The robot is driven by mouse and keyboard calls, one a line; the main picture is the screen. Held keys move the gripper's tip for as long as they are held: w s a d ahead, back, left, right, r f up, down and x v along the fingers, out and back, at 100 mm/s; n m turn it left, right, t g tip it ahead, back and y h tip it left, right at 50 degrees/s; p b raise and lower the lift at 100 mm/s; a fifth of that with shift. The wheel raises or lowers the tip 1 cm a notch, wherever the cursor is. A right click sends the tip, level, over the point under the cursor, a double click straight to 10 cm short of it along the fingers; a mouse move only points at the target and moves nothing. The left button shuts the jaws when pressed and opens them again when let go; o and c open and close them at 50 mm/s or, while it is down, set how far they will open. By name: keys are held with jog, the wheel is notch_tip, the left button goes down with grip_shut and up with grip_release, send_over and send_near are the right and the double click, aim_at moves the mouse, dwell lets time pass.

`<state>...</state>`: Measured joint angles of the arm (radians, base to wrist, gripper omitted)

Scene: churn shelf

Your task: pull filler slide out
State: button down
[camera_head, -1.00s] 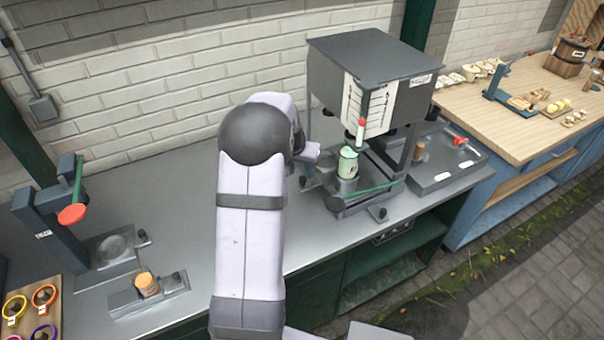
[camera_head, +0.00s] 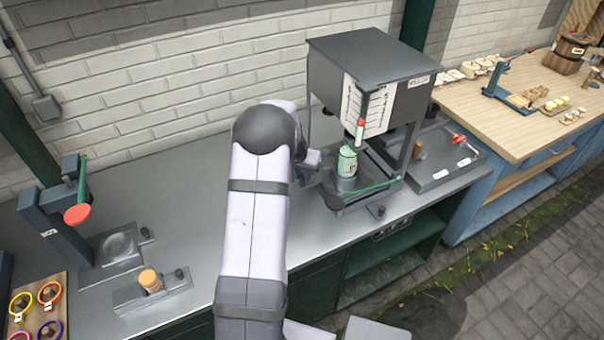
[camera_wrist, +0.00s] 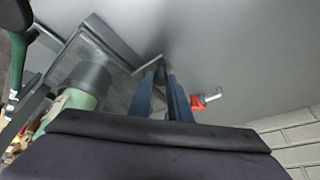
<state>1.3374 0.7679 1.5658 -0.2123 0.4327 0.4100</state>
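Dark knobs stick out at the base's front (camera_head: 334,202). My gripper (camera_head: 304,172) is at the base's left side, mostly hidden by my arm. In the wrist view its two blue fingers (camera_wrist: 161,80) reach a dark grey piece of the frame, with a narrow gap between them. Whether they grip anything is unclear.
A grey tray (camera_head: 450,180) with a red-handled part (camera_head: 457,139) lies right of the filler. A press (camera_head: 55,215) and a small fixture with an orange-topped jar (camera_head: 150,281) stand at the left. The bench between is clear. A brick wall rises behind.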

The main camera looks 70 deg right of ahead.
jog(key=w+a+b, duration=0.8)
jog(key=w+a, duration=0.1)
jog(key=shift+w+a, duration=0.3)
jog(key=shift+w, duration=0.05)
jog(key=shift+r, duration=0.1)
jog(key=c, duration=1.7)
grip_release()
jog(key=shift+o, duration=0.2)
jog(key=b+v, duration=0.2)
jog(key=v, duration=0.5)
jog(key=shift+r, duration=0.15)
